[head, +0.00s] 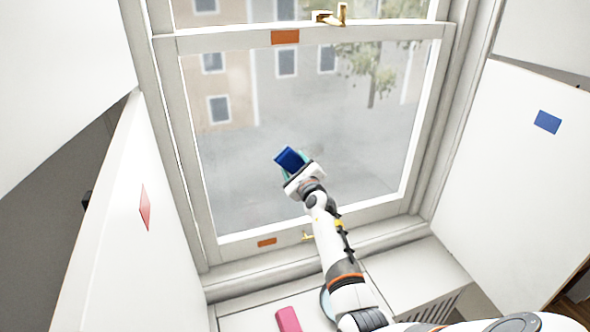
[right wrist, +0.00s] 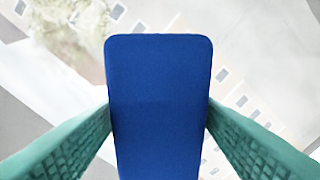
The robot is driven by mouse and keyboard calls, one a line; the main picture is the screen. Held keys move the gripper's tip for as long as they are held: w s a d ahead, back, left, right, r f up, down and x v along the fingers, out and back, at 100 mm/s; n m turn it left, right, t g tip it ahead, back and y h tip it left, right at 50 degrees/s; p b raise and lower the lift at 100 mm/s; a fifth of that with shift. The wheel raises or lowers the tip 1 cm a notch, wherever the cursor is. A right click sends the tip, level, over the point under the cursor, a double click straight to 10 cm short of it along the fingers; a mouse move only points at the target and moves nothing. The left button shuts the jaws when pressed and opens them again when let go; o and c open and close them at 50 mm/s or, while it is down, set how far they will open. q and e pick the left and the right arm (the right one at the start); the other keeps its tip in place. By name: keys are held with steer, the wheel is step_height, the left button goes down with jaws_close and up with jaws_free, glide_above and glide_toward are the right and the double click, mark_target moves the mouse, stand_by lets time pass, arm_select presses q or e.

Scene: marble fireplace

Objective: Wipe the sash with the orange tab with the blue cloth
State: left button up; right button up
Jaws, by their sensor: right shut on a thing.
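The sash with the orange tab (head: 285,37) is the lower window sash (head: 183,120), a white frame around a large pane. A second small orange tab (head: 267,242) is at its bottom rail. The glass looks hazy across its middle and lower part. My right gripper (head: 292,165) is shut on the folded blue cloth (head: 289,158), in front of the middle of the pane. In the right wrist view the blue cloth (right wrist: 160,105) sits between the two green fingers. I cannot tell whether it touches the glass. My left gripper is not in view.
White panels stand on both sides, with a red tab (head: 144,207) left and a blue tab (head: 547,122) right. A brass latch (head: 330,16) sits on the top rail.

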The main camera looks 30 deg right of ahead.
mark_target(313, 155)
steer(key=shift+s+d+f+b, duration=0.15)
steer(key=shift+s+d, duration=0.1)
steer(key=shift+d, duration=0.65)
steer(key=shift+s+d+r+b, duration=0.1)
steer(key=shift+s+d+b, duration=0.1)
steer(key=shift+d, duration=0.7)
steer(key=shift+s+d+b, duration=0.2)
steer(key=shift+d+b, duration=0.25)
steer(key=shift+d, duration=0.45)
steer(key=shift+s+d, duration=0.2)
steer(key=shift+d, duration=0.65)
